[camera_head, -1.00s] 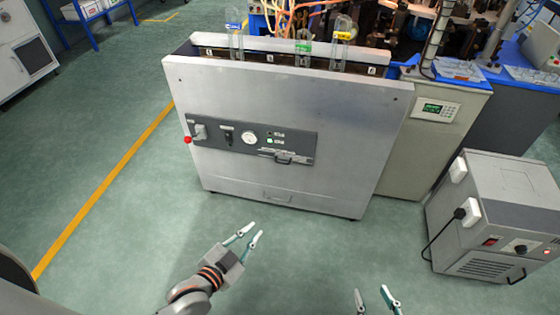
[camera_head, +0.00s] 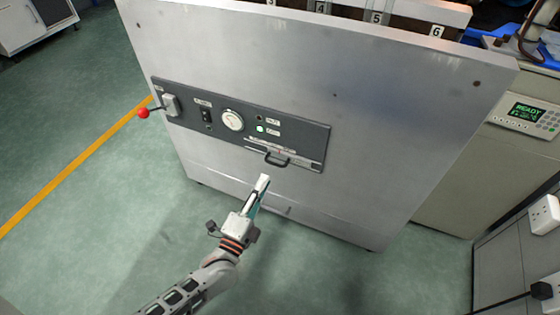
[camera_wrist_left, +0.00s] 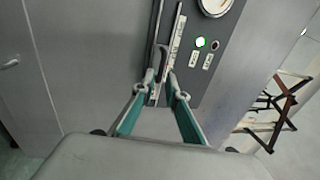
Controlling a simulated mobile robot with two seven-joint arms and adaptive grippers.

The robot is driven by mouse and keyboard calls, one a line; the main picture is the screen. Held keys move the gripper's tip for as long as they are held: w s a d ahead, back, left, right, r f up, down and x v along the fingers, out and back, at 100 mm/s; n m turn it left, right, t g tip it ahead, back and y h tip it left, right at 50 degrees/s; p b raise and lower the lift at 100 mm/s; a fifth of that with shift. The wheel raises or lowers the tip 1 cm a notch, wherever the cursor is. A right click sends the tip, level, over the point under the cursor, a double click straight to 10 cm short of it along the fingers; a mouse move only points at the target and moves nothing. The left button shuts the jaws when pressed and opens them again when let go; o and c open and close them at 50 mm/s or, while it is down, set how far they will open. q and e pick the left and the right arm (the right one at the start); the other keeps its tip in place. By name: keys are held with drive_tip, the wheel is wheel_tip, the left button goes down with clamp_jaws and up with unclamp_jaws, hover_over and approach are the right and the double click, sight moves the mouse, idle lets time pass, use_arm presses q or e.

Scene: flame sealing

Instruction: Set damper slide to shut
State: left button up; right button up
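The damper slide's black handle (camera_head: 277,160) sits on a light scale strip at the lower right of the dark grey control panel (camera_head: 300,131), on the front of the metal cabinet. It stands partway along its slot, clear of both ends; its label is too small to read. In the left wrist view the handle (camera_wrist_left: 163,60) lies just ahead of the fingertips. My left gripper (camera_head: 264,181) is below the handle in the head view, pointing up at the panel. In the left wrist view its two fingers (camera_wrist_left: 161,82) are apart with nothing held. My right gripper is out of view.
The panel also has a lever with a red knob (camera_head: 143,113), a black switch (camera_head: 206,115), a round gauge (camera_head: 232,120) and a lit green lamp (camera_head: 260,128). A keypad unit (camera_head: 527,114) reading READY stands at right. Green floor is free at left.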

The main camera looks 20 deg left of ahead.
sight(273, 163)
use_arm(q)
drive_tip(key=shift+w+d+r+b, duration=0.1)
drive_tip(key=shift+w+r+b, duration=0.2)
drive_tip(key=shift+w, duration=0.95)
drive_tip(key=shift+w+a+r+b, duration=0.1)
drive_tip(key=shift+w+r+b, duration=0.15)
drive_tip(key=shift+w, duration=1.05)
drive_tip(key=shift+w+d+r+b, duration=0.1)
drive_tip(key=shift+w+r+b, duration=0.2)
drive_tip(key=shift+w, duration=0.95)
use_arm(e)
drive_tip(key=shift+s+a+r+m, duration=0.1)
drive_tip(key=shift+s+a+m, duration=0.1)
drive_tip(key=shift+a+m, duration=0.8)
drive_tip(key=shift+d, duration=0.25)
